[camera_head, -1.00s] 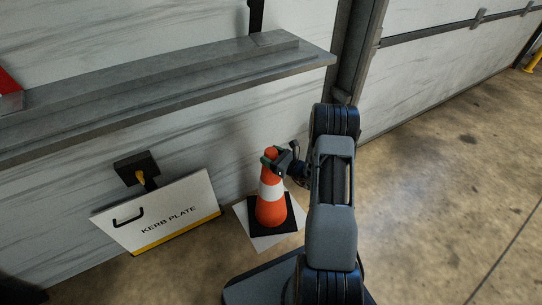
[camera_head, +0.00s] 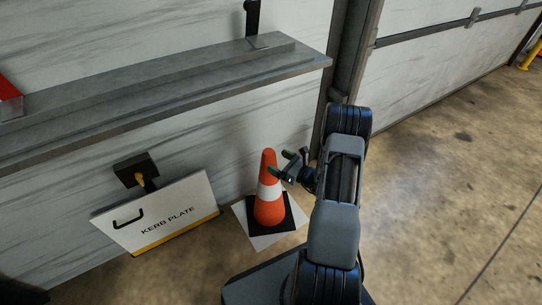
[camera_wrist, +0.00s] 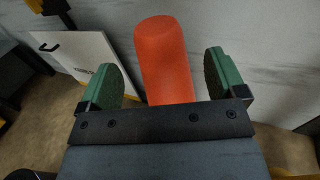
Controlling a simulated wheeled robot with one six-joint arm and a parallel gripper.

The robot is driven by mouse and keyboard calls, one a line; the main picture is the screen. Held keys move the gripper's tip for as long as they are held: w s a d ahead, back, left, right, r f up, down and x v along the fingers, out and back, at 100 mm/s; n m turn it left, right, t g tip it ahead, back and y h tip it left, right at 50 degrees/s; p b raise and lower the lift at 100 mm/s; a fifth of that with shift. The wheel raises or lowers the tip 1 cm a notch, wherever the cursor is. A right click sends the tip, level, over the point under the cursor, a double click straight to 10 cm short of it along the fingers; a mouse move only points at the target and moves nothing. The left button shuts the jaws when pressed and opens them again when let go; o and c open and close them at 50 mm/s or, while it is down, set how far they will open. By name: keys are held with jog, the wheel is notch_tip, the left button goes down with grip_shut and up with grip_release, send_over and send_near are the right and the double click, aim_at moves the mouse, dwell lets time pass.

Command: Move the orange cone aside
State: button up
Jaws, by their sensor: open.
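The orange cone (camera_head: 269,209) with a white band stands upright on its black base (camera_head: 287,216), on a white sheet (camera_head: 258,241) on the floor. My gripper (camera_head: 279,162) is open beside the upper part of the cone, on its right side. In the wrist view the cone's orange top (camera_wrist: 163,62) shows between and beyond the two green-padded fingers of my gripper (camera_wrist: 168,82). Both fingers look apart from the cone. The cone's lower part is hidden there by the gripper body.
A white KERB PLATE board (camera_head: 160,216) with a black handle leans at the wall left of the cone. A black block with a yellow part (camera_head: 136,169) is behind it. A grey ledge (camera_head: 160,98) runs along the wall above. The floor at right (camera_head: 450,190) is clear.

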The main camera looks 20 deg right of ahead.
jog(key=p+v, duration=0.1)
jog(key=v, duration=0.5)
jog(key=s+a+r+n+g+y, duration=0.1)
jog(key=s+a+r+n+g, duration=0.2)
jog(key=a+r+n+g, duration=0.45)
jog(key=s+a+r+n+g+y, duration=0.2)
jog(key=s+a+r+n+g, duration=0.2)
jog(key=a+n+g, duration=0.45)
jog(key=s+r+n+t+h, duration=0.3)
jog(key=s+r+n+h, duration=0.4)
jog(key=n+h, duration=0.4)
jog(key=shift+r+n+h, duration=0.4)
jog(key=shift+r+n, duration=0.4)
jog(key=shift+n, duration=0.8)
